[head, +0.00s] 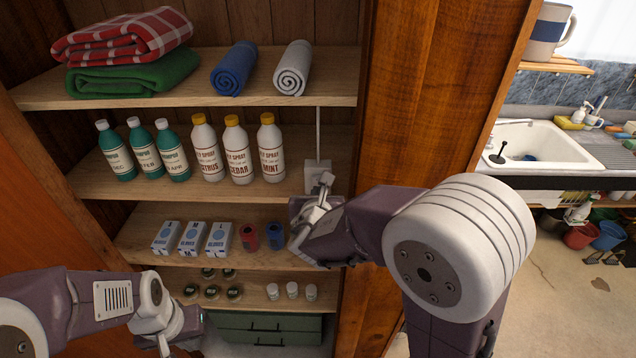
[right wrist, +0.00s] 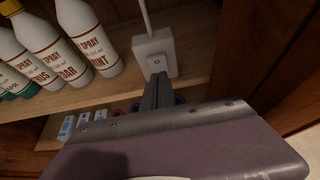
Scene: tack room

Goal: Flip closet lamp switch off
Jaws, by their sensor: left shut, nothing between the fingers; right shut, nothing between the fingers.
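The closet lamp switch (head: 317,175) is a small whitish box with a cord rising from it, at the right end of the bottle shelf. It also shows in the right wrist view (right wrist: 152,45), with a small grey plate on its near face. My right gripper (head: 325,183) is shut and empty, its tips right at the front of the box. In the right wrist view the fingers (right wrist: 158,88) overlap the plate's lower part; I cannot tell if they touch it. The rocker's position is unclear. My left gripper (head: 165,345) is shut and empty, low at the left.
Green and white spray bottles (head: 236,150) stand left of the switch. Folded blankets (head: 125,40) and rolled towels lie above. Boxes (head: 192,238), rolls and small jars fill the lower shelves. The closet's right wooden wall (head: 400,110) stands close; a sink (head: 545,145) is beyond.

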